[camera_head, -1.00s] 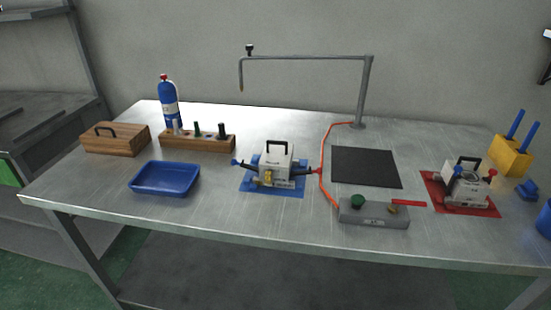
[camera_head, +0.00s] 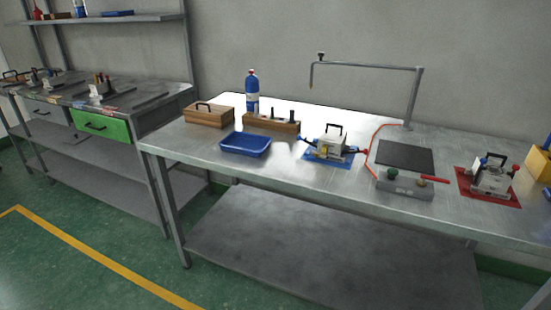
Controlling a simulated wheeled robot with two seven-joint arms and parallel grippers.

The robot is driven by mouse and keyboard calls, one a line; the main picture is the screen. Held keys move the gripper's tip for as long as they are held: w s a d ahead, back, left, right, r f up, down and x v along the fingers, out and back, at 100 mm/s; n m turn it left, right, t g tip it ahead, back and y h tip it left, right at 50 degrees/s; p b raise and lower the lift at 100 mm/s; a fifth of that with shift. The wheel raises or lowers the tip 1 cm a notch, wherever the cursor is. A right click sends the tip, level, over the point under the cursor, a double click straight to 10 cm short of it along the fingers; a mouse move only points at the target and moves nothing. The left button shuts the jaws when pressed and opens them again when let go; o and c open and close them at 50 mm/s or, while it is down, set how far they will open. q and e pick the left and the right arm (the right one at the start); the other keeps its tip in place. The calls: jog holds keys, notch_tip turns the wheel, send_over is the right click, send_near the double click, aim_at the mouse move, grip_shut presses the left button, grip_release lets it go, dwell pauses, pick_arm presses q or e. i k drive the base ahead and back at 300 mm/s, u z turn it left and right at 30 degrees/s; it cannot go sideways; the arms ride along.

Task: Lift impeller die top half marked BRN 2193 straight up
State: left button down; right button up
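Two metal dies with black top handles stand on the steel table. One die (camera_head: 329,147) sits on a blue mat (camera_head: 314,157) near the table's middle, with blue and red clamp knobs at its sides. The other die (camera_head: 491,178) sits on a red mat (camera_head: 470,187) at the right, with red and dark knobs. Any marking such as BRN 2193 is too small to read on either. Both dies look closed. Neither of my grippers is in view.
The steel table (camera_head: 210,145) also holds a blue tray (camera_head: 246,144), a wooden box (camera_head: 209,115), a wooden rack (camera_head: 262,124), a blue bottle (camera_head: 252,92), a black mat (camera_head: 405,157) and a grey control box (camera_head: 404,184). A bent pipe stand (camera_head: 417,95) rises behind. Green floor (camera_head: 100,235) is free in front.

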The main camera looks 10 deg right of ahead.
aim_at(335, 139)
jog(key=u, duration=2.3)
jog(key=i, duration=0.2)
jog(key=z, duration=1.3)
jog(key=i, duration=0.8)
jog(key=z, duration=0.55)
